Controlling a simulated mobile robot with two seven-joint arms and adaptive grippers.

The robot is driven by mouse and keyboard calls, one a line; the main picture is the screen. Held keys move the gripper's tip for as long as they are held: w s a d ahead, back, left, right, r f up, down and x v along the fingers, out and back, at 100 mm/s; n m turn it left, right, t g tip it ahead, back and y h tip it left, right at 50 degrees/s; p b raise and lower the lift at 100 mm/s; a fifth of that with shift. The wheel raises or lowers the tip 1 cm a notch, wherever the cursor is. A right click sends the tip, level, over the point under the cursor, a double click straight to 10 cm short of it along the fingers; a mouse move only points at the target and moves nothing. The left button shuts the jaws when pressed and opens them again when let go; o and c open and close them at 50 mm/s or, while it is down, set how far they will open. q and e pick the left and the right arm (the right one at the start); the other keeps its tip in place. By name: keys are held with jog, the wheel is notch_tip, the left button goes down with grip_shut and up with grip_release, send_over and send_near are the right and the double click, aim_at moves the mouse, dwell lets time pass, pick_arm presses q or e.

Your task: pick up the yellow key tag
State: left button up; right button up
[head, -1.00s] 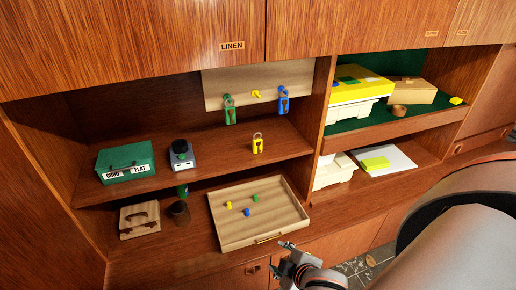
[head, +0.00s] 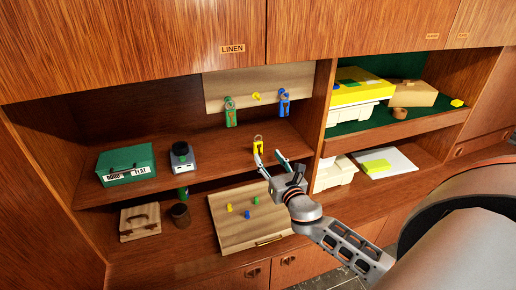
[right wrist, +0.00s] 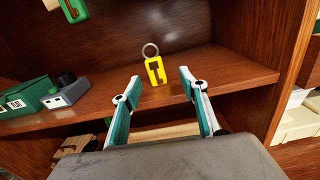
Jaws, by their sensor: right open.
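The yellow key tag (head: 258,146) stands upright on the middle shelf near its front edge, with a metal ring at its top. In the right wrist view the yellow key tag (right wrist: 155,70) shows ahead, between and beyond the fingertips. My right gripper (head: 270,157) is open and empty, just in front of the shelf edge and a little right of and below the tag. Its two teal-sided fingers also show in the right wrist view (right wrist: 158,85), spread apart and not touching the tag. My left gripper is not in view.
A green tag (head: 230,113) and a blue tag (head: 284,103) hang on the pegboard (head: 215,88) behind. A grey device (head: 182,158) and green box (head: 126,165) stand left on the shelf. An upright divider (head: 322,105) is to the right.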

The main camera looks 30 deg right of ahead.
aim_at(259, 145)
jog(key=shift+w+d+r+n, duration=0.15)
jog(key=shift+w+n, duration=0.25)
jog(key=shift+w, duration=0.35)
jog(key=x, duration=0.4)
jog(key=a+x, duration=0.1)
jog(key=x, duration=0.1)
jog(key=shift+w+d+r, duration=0.15)
jog(key=shift+w+r, duration=0.05)
jog(key=shift+w, duration=0.25)
jog(key=c, duration=1.2)
jog(key=shift+o, duration=0.2)
jog(key=shift+r, duration=0.15)
jog(key=shift+s+r, duration=0.1)
jog(key=shift+r, duration=0.15)
notch_tip(259, 145, up, 6)
jog(key=p, duration=0.3)
jog(key=shift+r, duration=0.2)
jog(key=s+a, duration=1.2)
jog(key=a, duration=0.4)
